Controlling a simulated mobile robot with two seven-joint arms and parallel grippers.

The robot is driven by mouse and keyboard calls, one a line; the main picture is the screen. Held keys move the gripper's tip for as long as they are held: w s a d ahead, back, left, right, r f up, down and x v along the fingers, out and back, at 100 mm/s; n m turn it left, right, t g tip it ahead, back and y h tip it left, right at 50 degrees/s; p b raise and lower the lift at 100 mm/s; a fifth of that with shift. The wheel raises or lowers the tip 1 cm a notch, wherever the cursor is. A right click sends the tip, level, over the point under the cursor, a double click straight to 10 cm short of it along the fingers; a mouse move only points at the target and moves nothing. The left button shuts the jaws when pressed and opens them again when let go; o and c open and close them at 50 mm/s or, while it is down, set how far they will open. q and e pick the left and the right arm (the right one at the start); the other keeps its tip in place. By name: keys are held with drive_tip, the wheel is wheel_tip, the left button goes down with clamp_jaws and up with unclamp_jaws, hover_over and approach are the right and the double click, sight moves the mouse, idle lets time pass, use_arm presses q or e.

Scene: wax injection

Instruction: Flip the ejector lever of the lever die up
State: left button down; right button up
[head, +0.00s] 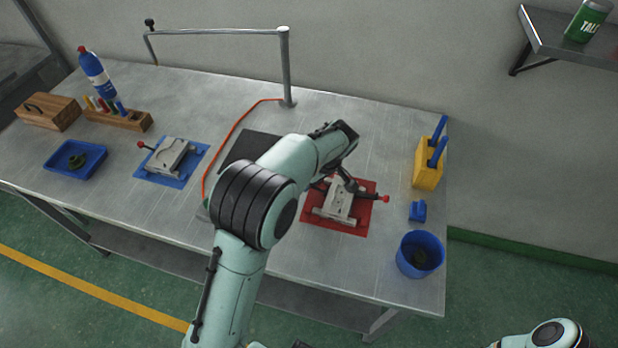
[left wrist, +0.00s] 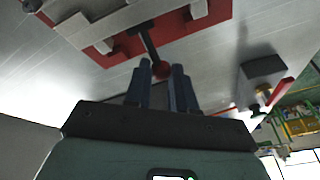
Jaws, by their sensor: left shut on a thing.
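The lever die (head: 338,204) is a pale metal block on a red mat (head: 345,229) at the right part of the bench. Its dark ejector lever (left wrist: 148,40) ends in a red knob (left wrist: 162,70), and a red knob also shows at the die's right side in the head view (head: 386,198). My left gripper (left wrist: 161,84) is shut on the lever's knob end, with a finger on each side of it. In the head view my left arm hides much of this gripper and part of the die. My right gripper is out of view.
Another die (head: 172,157) with a red-knobbed lever lies on a blue mat to the left. A blue bin (head: 420,255), a small blue object (head: 417,211) and a yellow holder (head: 427,172) stand right of the red mat. A metal post (head: 286,70) rises behind.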

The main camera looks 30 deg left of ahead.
use_arm(q)
drive_tip(key=shift+d+r+y, duration=0.15)
drive_tip(key=shift+d+y, duration=0.2)
drive_tip(key=shift+y, duration=0.35)
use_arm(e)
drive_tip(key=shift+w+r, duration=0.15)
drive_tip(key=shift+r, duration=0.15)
use_arm(q)
drive_tip(key=c, duration=0.9)
unclamp_jaws()
drive_tip(key=shift+r, duration=0.1)
drive_tip(key=shift+w+d+r, duration=0.1)
drive_tip(key=shift+r, duration=0.15)
drive_tip(key=p+v, duration=0.1)
drive_tip(key=v, duration=1.1)
drive_tip(key=shift+w+d+r+p, duration=0.15)
drive_tip(key=shift+d+r+p, duration=0.1)
drive_tip(key=shift+r+p, duration=0.05)
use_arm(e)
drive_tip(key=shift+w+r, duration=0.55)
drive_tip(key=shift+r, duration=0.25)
